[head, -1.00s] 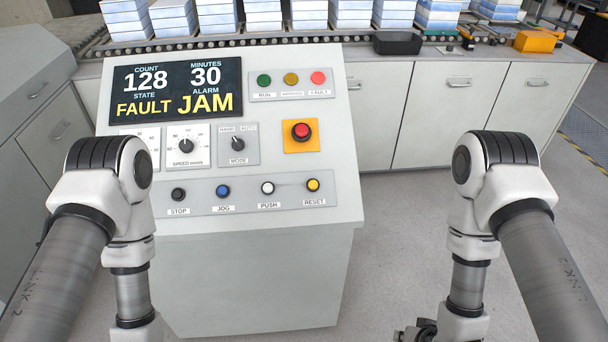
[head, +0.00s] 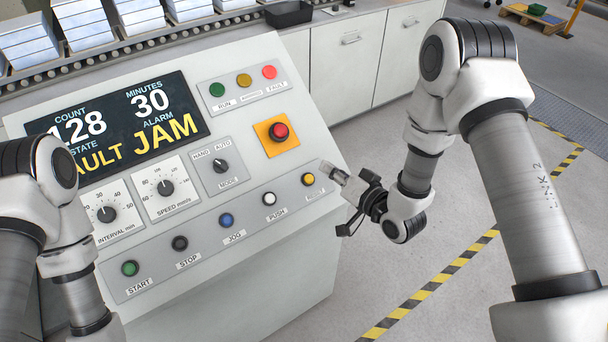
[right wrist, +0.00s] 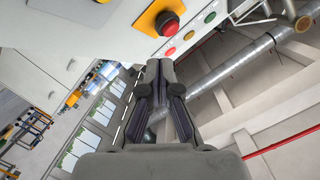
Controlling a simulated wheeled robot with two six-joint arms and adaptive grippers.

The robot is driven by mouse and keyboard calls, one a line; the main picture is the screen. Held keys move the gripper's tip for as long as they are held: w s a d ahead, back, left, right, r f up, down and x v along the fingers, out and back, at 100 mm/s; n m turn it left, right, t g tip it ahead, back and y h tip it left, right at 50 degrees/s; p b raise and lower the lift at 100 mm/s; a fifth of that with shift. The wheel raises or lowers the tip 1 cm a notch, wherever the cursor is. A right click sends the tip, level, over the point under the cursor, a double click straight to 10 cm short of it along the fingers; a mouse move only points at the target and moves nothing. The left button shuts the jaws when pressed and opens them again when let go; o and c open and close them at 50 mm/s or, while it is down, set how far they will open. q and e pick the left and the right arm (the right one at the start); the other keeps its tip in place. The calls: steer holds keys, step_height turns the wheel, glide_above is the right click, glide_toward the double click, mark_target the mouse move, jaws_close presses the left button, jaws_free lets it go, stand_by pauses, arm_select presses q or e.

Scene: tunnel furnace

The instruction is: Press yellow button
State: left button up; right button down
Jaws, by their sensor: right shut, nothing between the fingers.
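The yellow button (head: 308,179), labelled RESET, is at the right end of the lower button row on the sloped console (head: 230,65). My right gripper (head: 332,173) is shut and empty. Its tips are just right of the yellow button in the head view; whether they touch anything is not clear. The closed fingers also show in the right wrist view (right wrist: 158,82), where the yellow button cannot be made out. My left arm is at the left edge, its gripper out of view.
A red emergency stop (head: 280,131) on an orange plate is above the button. White PUSH (head: 269,199) and blue JOG (head: 226,220) buttons are to its left. The display (head: 120,115) reads FAULT JAM. Open floor lies right of the console.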

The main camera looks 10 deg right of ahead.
mark_target(309, 179)
steer(key=w+f+b, duration=0.1)
steer(key=f, duration=0.1)
steer(key=w+a+f+b, duration=0.1)
steer(key=f+b, duration=0.1)
steer(key=w+f+b, duration=0.2)
steer(key=shift+w+a+f, duration=0.1)
steer(key=shift+a+f, duration=0.15)
steer(key=shift+f, duration=0.15)
steer(key=shift+w+f+b, duration=0.3)
steer(key=shift+w+b, duration=0.05)
steer(key=shift+b, duration=0.15)
steer(key=shift+a, duration=0.1)
stand_by(0.9)
steer(key=shift+w+f+b, duration=0.25)
steer(key=shift+f+b, duration=0.1)
steer(key=shift+w+a+f+b, duration=0.15)
steer(key=shift+w+f+b, duration=0.05)
steer(key=shift+f+b, duration=0.25)
stand_by(0.6)
steer(key=shift+r, duration=0.1)
steer(key=shift+s+r+p, duration=0.5)
steer(key=shift+r+p, duration=0.15)
steer(key=shift+r, duration=0.1)
